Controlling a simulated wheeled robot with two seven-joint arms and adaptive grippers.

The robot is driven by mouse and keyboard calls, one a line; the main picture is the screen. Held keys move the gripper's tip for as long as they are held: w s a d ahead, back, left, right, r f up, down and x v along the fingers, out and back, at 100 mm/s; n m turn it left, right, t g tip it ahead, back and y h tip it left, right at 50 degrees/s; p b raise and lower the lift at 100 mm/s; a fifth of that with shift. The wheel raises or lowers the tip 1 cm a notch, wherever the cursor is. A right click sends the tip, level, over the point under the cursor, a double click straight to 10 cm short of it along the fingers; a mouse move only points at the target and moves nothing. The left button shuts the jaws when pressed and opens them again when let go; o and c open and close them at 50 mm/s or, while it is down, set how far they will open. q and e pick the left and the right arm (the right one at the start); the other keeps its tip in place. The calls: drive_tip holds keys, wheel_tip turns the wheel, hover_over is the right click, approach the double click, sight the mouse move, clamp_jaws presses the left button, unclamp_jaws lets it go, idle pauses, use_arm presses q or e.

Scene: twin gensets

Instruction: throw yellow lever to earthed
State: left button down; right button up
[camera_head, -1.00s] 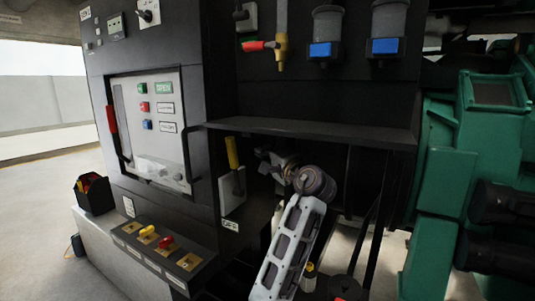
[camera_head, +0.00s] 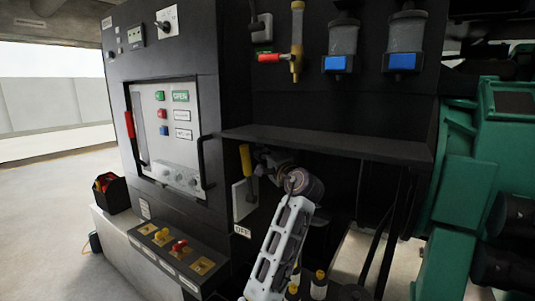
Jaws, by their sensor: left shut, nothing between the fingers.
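The yellow lever (camera_head: 246,161) stands upright, leaning slightly, on a pale plate (camera_head: 243,203) on the dark cabinet's side. A label reading OFF (camera_head: 242,232) sits below the plate. My left gripper (camera_head: 262,158) is shut and empty, just right of the lever's handle in the picture. The gripper is small and dark, partly lost in shadow, and I cannot tell whether it touches the lever. My right gripper is not in view.
A dark shelf (camera_head: 330,143) juts out above my gripper. The breaker panel (camera_head: 178,110) with a red handle (camera_head: 129,125) is at left. A sloped box (camera_head: 170,255) with yellow and red knobs is below. A green machine (camera_head: 465,190) stands at right.

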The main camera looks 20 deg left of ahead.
use_arm(q)
drive_tip(key=shift+s+a+f, duration=0.1)
drive_tip(key=shift+s+a, duration=0.1)
drive_tip(key=shift+s, duration=0.25)
drive_tip(key=shift+s+a+f, duration=0.1)
drive_tip(key=shift+s+a, duration=0.05)
drive_tip(key=shift+s, duration=0.25)
drive_tip(key=shift+a, duration=0.1)
